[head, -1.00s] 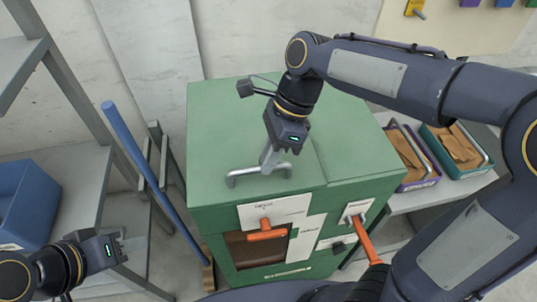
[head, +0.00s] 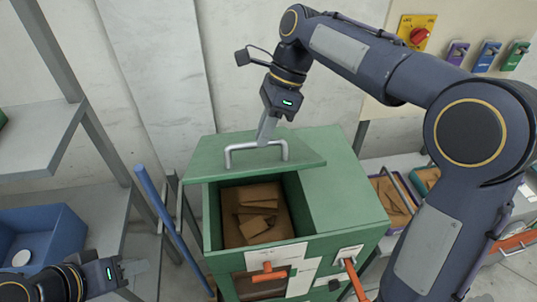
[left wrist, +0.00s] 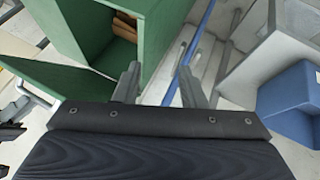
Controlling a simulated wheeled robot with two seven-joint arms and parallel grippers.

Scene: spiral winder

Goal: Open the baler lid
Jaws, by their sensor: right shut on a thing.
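The green baler (head: 325,205) stands in the middle of the head view. Its green lid (head: 205,162) is raised and slid back over the left part of the top, leaving an opening in front. Brown cardboard pieces (head: 257,205) show inside.
A blue pole (head: 172,225) leans left of the baler. A blue bin (head: 40,235) sits on the grey shelf at the left. Trays of cardboard (head: 393,193) stand to the right. A pale wall is behind.

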